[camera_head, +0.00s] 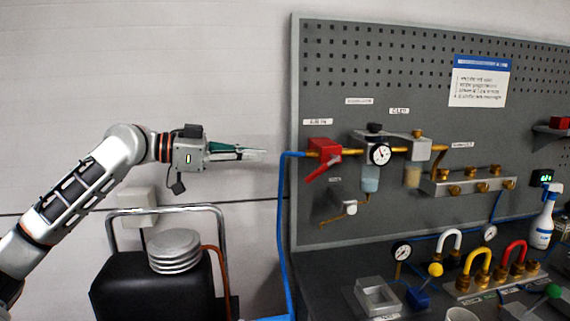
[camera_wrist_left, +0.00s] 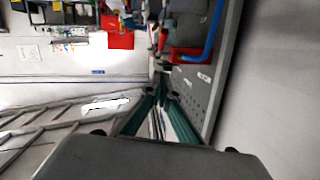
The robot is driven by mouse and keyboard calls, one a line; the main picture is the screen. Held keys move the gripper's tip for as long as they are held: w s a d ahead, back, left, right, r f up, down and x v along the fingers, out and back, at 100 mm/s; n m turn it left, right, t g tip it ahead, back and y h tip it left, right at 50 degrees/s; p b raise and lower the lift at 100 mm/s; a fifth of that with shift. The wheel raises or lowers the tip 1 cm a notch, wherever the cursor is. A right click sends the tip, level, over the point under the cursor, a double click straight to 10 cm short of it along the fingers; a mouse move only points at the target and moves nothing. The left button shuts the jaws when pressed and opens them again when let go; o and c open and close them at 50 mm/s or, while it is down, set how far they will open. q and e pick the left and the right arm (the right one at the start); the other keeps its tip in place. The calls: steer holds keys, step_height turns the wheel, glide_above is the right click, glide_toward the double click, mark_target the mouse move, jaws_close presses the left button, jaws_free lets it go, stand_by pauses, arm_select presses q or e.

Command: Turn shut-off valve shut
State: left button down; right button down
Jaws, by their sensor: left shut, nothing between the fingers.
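The red shut-off valve (camera_head: 324,150) sits on the left part of the grey pegboard, where the blue hose meets the brass pipe. Its red lever slants down to the left. My left gripper (camera_head: 262,154) comes in from the left, level with the valve and apart from it, with a gap to the board's left edge. Its fingers are shut and empty. In the left wrist view the green-sided fingers (camera_wrist_left: 162,92) come together, and a red part (camera_wrist_left: 186,56) lies beyond them beside the blue hose. My right gripper is not in view.
The blue hose (camera_head: 283,215) runs down the board's left edge. A black tank (camera_head: 150,285) with a metal handle stands below my left arm. Right of the valve are a gauge (camera_head: 380,154) and a brass manifold (camera_head: 470,187). A bench with several fittings lies below. The wall side is free.

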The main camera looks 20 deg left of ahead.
arm_select(q)
steer(key=p, duration=0.2)
glide_toward(321, 167)
steer(key=w+d+r, duration=0.1)
steer(key=d+r, duration=0.1)
steer(key=w+f, duration=0.1)
steer(key=w+d+f, duration=0.1)
steer(key=shift+f, duration=0.35)
steer(key=shift+w+d+f, duration=0.2)
steer(key=shift+w+f, duration=0.1)
steer(key=shift+f, duration=0.1)
